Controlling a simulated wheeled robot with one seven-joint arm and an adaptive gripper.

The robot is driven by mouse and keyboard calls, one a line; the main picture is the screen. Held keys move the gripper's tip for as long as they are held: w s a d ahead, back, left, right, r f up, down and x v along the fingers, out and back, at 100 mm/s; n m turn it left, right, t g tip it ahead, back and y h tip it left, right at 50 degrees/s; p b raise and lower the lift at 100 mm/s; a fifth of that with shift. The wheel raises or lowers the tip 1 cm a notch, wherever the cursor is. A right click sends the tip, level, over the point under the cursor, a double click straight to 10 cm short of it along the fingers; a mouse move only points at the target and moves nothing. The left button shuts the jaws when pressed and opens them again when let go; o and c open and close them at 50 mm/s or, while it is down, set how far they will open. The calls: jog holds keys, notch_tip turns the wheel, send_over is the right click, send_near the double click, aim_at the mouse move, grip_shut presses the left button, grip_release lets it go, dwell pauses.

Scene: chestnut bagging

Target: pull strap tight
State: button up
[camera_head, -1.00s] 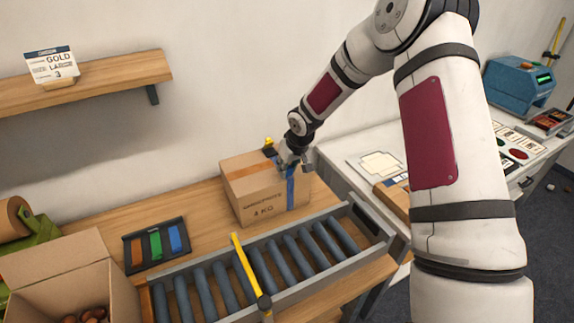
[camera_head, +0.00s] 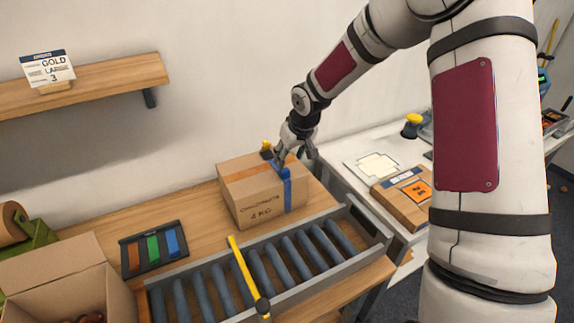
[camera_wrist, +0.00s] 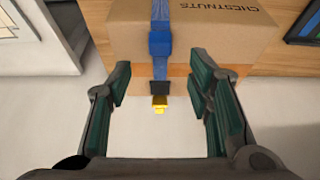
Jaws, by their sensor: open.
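A closed cardboard box (camera_head: 250,196) stands on the wooden bench behind the roller conveyor. It also shows in the wrist view (camera_wrist: 210,45), with chestnut lettering on it. A blue strap (camera_head: 287,190) runs over the box near its right end. In the wrist view the strap (camera_wrist: 160,15) crosses the top, with a blue buckle (camera_wrist: 161,44), a dark piece and a yellow tab (camera_wrist: 159,104) at its end. My gripper (camera_head: 283,158) is at the box's back right top edge. In the wrist view its open fingers (camera_wrist: 160,100) stand either side of the strap's tab, apart from it.
A roller conveyor (camera_head: 342,212) with a yellow bar (camera_head: 243,267) lies in front of the box. An open carton (camera_head: 55,262) with chestnuts is at lower left. A tray of coloured strips (camera_head: 152,249) lies left of the box. A side table (camera_head: 352,145) holds a labelled parcel (camera_head: 395,202).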

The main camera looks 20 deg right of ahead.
jog(key=shift+v, duration=2)
jog(key=s+r+h, duration=0.3)
jog(key=s+r, duration=1.3)
jog(key=s+a+r+m+y, duration=0.1)
jog(key=s, duration=0.8)
jog(key=s+a+r+m+t+y, duration=0.1)
jog(key=s+r, duration=0.1)
jog(key=s, duration=0.7)
jog(key=shift+s+r, duration=0.2)
jog(key=shift+r, duration=0.1)
